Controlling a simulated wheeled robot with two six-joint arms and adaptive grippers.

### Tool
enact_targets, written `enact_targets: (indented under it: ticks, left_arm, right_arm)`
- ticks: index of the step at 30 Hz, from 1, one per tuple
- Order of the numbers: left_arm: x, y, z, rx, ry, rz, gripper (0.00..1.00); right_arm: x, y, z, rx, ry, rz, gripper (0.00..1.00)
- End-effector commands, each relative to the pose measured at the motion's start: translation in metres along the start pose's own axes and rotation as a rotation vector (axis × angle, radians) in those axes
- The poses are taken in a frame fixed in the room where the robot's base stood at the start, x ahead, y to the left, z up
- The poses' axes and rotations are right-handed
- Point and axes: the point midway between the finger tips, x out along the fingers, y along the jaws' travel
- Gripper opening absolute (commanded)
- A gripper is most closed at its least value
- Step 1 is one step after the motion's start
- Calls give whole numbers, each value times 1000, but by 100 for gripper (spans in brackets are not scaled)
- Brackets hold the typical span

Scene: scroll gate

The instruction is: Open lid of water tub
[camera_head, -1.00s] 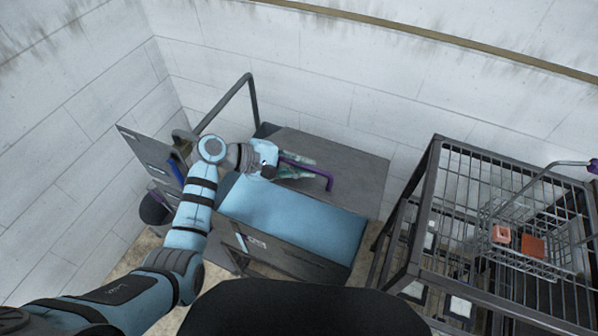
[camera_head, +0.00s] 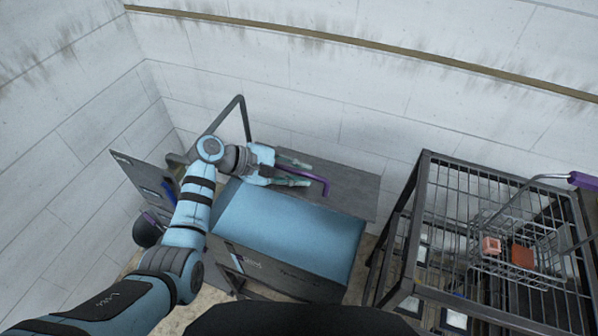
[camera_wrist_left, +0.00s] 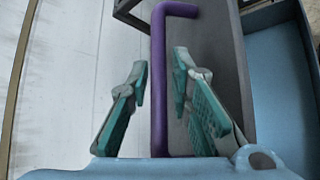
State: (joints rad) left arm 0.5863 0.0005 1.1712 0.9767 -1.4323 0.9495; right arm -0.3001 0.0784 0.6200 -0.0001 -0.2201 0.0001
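The water tub (camera_head: 290,270) is a grey box with a blue inside (camera_head: 290,225), most of which shows uncovered. Its dark grey lid (camera_head: 352,196) lies at the back, toward the wall, and carries a bent purple handle (camera_head: 318,180). My left gripper (camera_head: 300,171) is over the lid at the handle. In the left wrist view the purple handle (camera_wrist_left: 159,80) runs between the spread teal fingers of my gripper (camera_wrist_left: 160,85), with gaps on both sides. My right gripper is not in view.
A dark metal rack (camera_head: 420,195) stands to the right, with a wire basket (camera_head: 510,245) holding small orange-red blocks. A grey panel (camera_head: 145,180) and a bent dark rail (camera_head: 222,115) are at the left. The pale wall is close behind.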

Motion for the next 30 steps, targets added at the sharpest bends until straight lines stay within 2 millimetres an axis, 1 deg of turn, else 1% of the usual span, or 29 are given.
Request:
enact_targets:
  ticks: [4,6,8,12,15,18,21,28,30]
  left_arm:
    - [-4,0,0,1,1,0,20]
    - [-13,0,-1,2,1,1,20]
    - [-26,0,-1,3,3,0,20]
    - [-66,-1,-2,3,6,-1,20]
    - [-92,-1,-1,3,5,-1,20]
    - [-111,-1,-1,1,3,0,20]
    - [-120,-1,0,-1,1,0,20]
    - [-121,-1,0,-1,0,0,20]
    - [-121,-1,-1,0,1,1,8]
  right_arm:
    - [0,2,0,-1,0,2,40]
    - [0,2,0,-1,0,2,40]
    - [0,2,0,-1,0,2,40]
    - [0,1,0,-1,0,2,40]
    - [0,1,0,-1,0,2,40]
    - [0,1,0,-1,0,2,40]
    - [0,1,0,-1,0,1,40]
    - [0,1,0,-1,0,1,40]
    - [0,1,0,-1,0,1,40]
